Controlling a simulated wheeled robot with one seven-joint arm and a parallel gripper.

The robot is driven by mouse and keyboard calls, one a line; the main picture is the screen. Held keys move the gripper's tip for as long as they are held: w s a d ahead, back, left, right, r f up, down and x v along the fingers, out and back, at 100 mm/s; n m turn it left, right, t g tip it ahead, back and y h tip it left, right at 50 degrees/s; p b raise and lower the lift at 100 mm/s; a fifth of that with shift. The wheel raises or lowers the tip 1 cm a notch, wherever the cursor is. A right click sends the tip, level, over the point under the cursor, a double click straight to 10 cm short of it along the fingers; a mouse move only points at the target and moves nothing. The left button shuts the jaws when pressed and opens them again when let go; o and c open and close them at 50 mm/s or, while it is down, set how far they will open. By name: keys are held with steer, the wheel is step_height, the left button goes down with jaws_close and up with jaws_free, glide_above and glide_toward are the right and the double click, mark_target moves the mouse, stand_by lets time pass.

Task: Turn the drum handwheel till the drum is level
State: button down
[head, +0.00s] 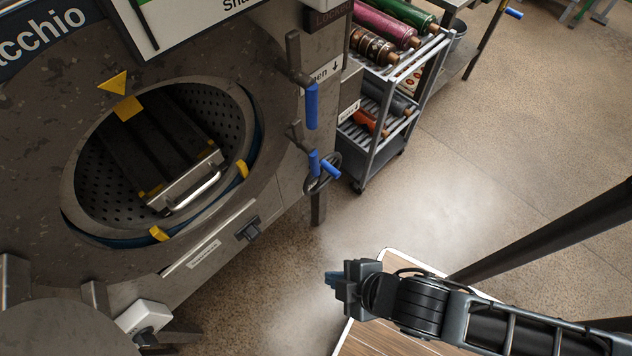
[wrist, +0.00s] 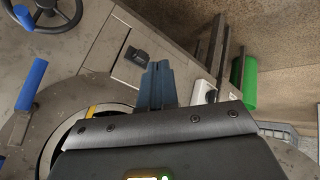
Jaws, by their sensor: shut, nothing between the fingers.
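The drum handwheel (head: 334,184) is a small dark ring with a blue grip, low on the right edge of the machine in the head view. It also shows at the top left of the wrist view (wrist: 37,27), partly cut off. The drum (head: 228,112) is a perforated round tub in the machine's opening, with a dark slatted piece and a silver handle inside. A yellow block (head: 127,107) sits at its upper rim, close to a yellow triangle (head: 112,83). My gripper (head: 333,281) is shut and empty, below and apart from the handwheel. Its blue fingertips (wrist: 158,84) show in the wrist view.
Two blue-gripped levers (head: 311,105) stick out above the handwheel. A black knob (head: 248,229) and a white box (head: 145,316) are on the machine's lower front. A cart (head: 372,150) with rolled rugs stands behind. A wood-topped surface (head: 385,338) lies under my arm. Open floor lies right.

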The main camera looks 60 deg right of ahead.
steer(key=w+d+f+n+g+h+b, duration=0.15)
steer(key=w+f+n+g+h, duration=0.3)
steer(key=w+f, duration=0.45)
steer(key=w+d+r+n+g+h+b, duration=0.1)
steer(key=w+d+r+n+g+h, duration=0.2)
steer(key=w+d+r+g+h, duration=0.5)
steer(key=s+d+f+t, duration=0.1)
steer(key=d+f, duration=0.1)
steer(key=d, duration=0.3)
steer(key=s+d+f+y+p, duration=0.1)
steer(key=d+f, duration=0.2)
steer(key=d, duration=0.3)
steer(key=shift+s+d+t, duration=0.15)
steer(key=shift+s+t, duration=0.2)
